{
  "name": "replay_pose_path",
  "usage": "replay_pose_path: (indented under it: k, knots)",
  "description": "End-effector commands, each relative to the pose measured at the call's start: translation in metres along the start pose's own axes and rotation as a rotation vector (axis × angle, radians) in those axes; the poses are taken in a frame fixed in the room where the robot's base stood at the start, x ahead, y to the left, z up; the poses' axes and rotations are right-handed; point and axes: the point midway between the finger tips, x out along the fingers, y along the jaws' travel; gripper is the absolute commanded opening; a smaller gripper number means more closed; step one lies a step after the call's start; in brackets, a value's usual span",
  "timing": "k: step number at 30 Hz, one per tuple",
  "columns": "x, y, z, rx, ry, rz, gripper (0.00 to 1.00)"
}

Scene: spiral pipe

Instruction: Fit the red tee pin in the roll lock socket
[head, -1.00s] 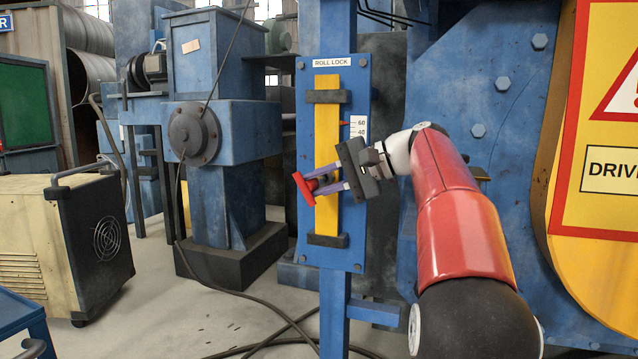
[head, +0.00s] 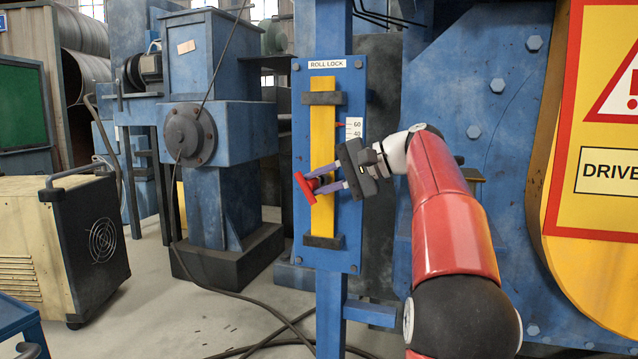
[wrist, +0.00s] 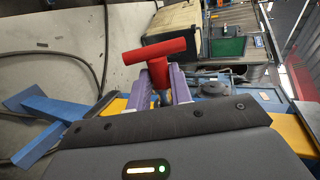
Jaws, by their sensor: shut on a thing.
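The red tee pin (head: 305,187) shows in front of the yellow bar of the roll lock panel. My gripper (head: 327,187) comes from the right with its purple fingers shut on the pin's stem. In the wrist view the pin's red crossbar (wrist: 155,50) sits beyond the fingertips (wrist: 162,80), and a short grey metal part of the stem shows between the fingers. The roll lock panel (head: 344,225) is a blue upright plate with a yellow bar (head: 322,120) held by dark brackets at top and bottom. I cannot make out the socket; the gripper and pin may cover it.
A scale (head: 354,128) with a red pointer is on the panel's right. Blue machinery (head: 480,140) and a yellow guard (head: 590,220) stand to the right. A beige cabinet (head: 40,240) is at left. Cables (head: 270,300) lie on the floor.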

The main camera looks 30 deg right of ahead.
Motion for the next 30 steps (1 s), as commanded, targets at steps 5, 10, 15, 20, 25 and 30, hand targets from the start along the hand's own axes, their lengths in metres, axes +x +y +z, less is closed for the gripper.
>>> replay_pose_path:
  k: [5,10,15,20,25,30]
  knots:
    - [0.000,0.000,-0.004,0.000,0.000,0.000,0.00]
    - [-0.001,0.000,-0.009,0.000,0.000,-0.001,0.00]
    - [-0.001,-0.001,-0.013,-0.002,0.000,-0.001,0.00]
    - [-0.001,-0.001,-0.017,-0.001,0.000,-0.001,0.00]
    - [-0.002,-0.001,-0.021,-0.001,0.000,-0.001,0.00]
    - [-0.002,0.000,-0.025,-0.001,0.000,-0.001,0.00]
